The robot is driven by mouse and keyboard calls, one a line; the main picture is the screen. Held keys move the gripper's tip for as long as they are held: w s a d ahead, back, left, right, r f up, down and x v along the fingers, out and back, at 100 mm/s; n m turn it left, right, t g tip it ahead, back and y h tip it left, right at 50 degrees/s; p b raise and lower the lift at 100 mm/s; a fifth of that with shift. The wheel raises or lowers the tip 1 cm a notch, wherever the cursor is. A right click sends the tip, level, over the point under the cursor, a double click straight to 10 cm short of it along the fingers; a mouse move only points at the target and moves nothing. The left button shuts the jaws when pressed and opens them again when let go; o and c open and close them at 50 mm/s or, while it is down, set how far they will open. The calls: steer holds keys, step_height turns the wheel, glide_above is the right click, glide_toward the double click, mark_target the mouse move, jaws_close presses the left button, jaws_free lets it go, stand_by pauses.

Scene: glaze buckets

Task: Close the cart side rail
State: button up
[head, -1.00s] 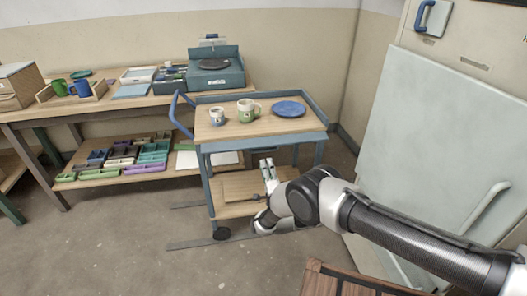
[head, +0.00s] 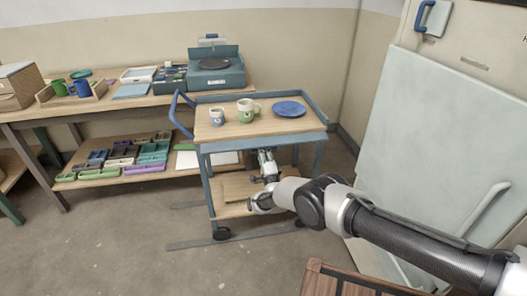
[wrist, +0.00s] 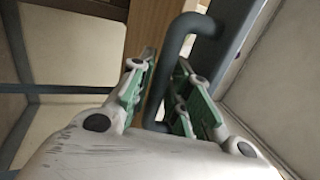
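The blue-grey cart (head: 215,150) stands in the middle of the head view. A raised edge shows along the right of its top, and a blue-grey strip (head: 235,143) runs along the near edge below the wooden top. My gripper (head: 265,154) is just under that near edge. In the wrist view my gripper (wrist: 160,82) has its green-padded fingers apart, with a dark grey bent bar (wrist: 178,40) passing between them. A gap shows beside the bar, so the fingers do not look clamped. Whether this bar belongs to the side rail cannot be told; my gripper partly hides it.
A small cup (head: 216,117), a green-and-white mug (head: 246,110) and a blue plate (head: 289,108) stand on the cart top. A workbench (head: 110,103) is behind at left. A large pale panel (head: 440,150) stands close at right. Floor at left front is clear.

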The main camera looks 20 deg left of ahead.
mark_target(264, 144)
jaws_close()
steer(key=r+g+h, duration=0.1)
steer(key=g, duration=0.1)
steer(key=r+g+h, duration=0.1)
steer(key=g+h, duration=0.1)
steer(key=g, duration=0.1)
steer(key=s+r+g+h, duration=0.1)
steer(key=g, duration=0.1)
steer(key=shift+d+r+g+h, duration=0.2)
steer(key=shift+d+g+h, duration=0.1)
steer(key=shift+d+h, duration=0.1)
steer(key=shift+a+r+g+h, duration=0.1)
steer(key=shift+r+g+h, duration=0.2)
steer(key=shift+g, duration=0.3)
steer(key=shift+w+r, duration=0.1)
steer(key=shift+o, duration=1.5)
jaws_free()
steer(key=shift+h, duration=0.3)
